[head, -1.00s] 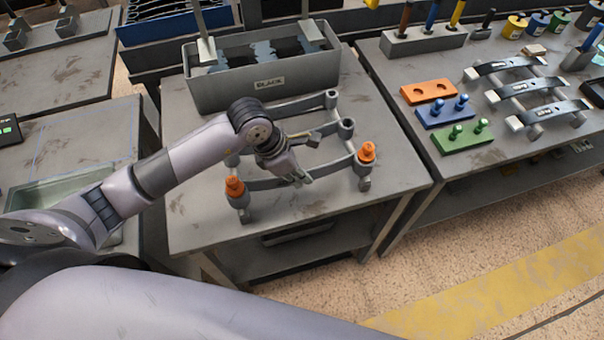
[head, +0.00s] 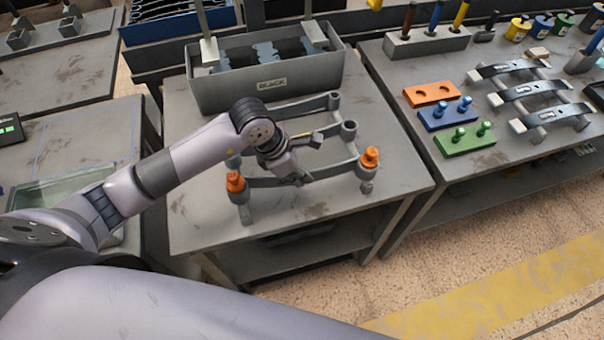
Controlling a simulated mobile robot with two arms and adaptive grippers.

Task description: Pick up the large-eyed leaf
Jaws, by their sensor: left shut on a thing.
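A dark grey, slightly curved leaf (head: 335,170) spans the front of the rack on the middle table, between two posts with orange tops (head: 236,182) and (head: 370,157). I take it for the large-eyed leaf; its eyes are too small to compare. My left gripper (head: 301,178) reaches in from the left and is shut on this leaf near its middle, hiding part of it. I cannot tell whether the leaf is clear of its posts. Another leaf (head: 300,109) lies behind it on the rack. My right gripper is not in view.
A grey labelled bin (head: 262,94) stands behind the rack. On the right table are orange (head: 431,94), blue (head: 446,114) and green (head: 464,139) blocks and several strap-like leaves (head: 540,117). The middle table's front right is clear.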

